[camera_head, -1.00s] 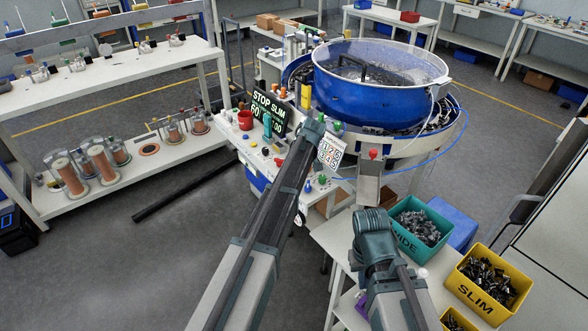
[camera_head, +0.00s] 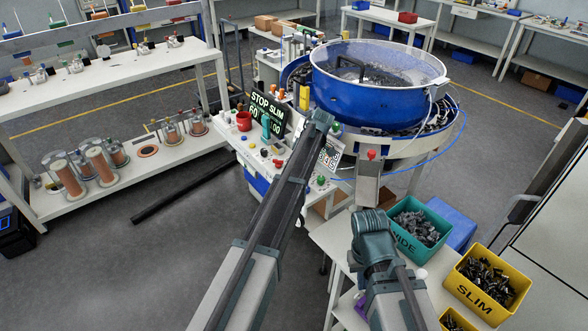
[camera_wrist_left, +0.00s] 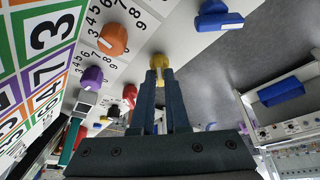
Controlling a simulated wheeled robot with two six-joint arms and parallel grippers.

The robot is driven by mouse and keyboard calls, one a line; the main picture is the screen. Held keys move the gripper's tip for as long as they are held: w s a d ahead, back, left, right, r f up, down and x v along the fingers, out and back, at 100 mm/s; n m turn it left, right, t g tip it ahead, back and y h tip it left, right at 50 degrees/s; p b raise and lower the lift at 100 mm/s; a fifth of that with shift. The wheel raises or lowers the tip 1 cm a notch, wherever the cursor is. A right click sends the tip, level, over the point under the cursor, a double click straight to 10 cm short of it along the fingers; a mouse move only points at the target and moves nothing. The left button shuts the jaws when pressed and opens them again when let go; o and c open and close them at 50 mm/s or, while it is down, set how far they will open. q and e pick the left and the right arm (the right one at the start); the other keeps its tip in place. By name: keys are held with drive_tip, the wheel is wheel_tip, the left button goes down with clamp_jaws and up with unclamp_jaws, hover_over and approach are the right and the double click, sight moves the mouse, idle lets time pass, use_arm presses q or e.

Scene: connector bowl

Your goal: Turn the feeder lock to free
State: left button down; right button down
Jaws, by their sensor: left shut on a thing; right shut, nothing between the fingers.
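My left gripper (camera_wrist_left: 160,85) reaches over the feeder's control panel (camera_wrist_left: 130,50). In the left wrist view its two fingers are close together, with a yellow knob (camera_wrist_left: 160,61) between their tips. A blue knob (camera_wrist_left: 217,16) with a white mark stands to the right, apart from the fingers. An orange knob (camera_wrist_left: 112,39) and a purple knob (camera_wrist_left: 91,77) sit on numbered dials to the left. In the head view the left arm's end (camera_head: 318,122) hides part of the panel. My right gripper (camera_head: 370,225) is over the bin table, its fingertips hardly visible. I cannot read which knob is the feeder lock.
The blue feeder bowl (camera_head: 370,95) stands just behind the left gripper. A display (camera_head: 268,112) reads STOP SLIM. A green WIDE bin (camera_head: 440,222) and a yellow SLIM bin (camera_head: 510,272) of connectors are at right. A number card (camera_head: 335,153) stands right of the left arm.

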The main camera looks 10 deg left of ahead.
use_arm(q)
drive_tip(key=shift+n, duration=0.3)
drive_tip(key=c, duration=0.9)
unclamp_jaws()
drive_tip(key=p+v, duration=1.3)
drive_tip(key=shift+w+r, duration=0.2)
drive_tip(key=shift+r, duration=0.2)
